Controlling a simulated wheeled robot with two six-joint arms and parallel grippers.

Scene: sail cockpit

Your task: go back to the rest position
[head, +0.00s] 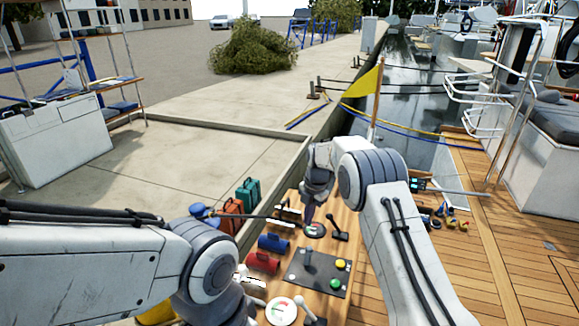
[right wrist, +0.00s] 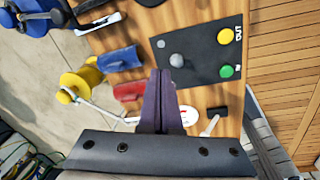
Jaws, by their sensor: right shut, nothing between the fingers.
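My right gripper (head: 309,222) hangs at the end of the right arm over the wooden console (head: 345,222), fingers downward. In the right wrist view its dark fingers (right wrist: 158,98) are together, with nothing between them. Below them is a black panel (head: 300,284) with a grey-knobbed lever, a yellow button (head: 340,264) and a green button (head: 336,284); the panel also shows in the right wrist view (right wrist: 205,62).
Red (head: 262,262) and blue (head: 273,243) cylinders lie left of the panel. A black lever (head: 337,230) stands behind it, and a round gauge (head: 281,311) lies in front. A yellow flag (head: 362,84) stands beyond my right arm. Wooden deck (head: 500,275) lies to the right.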

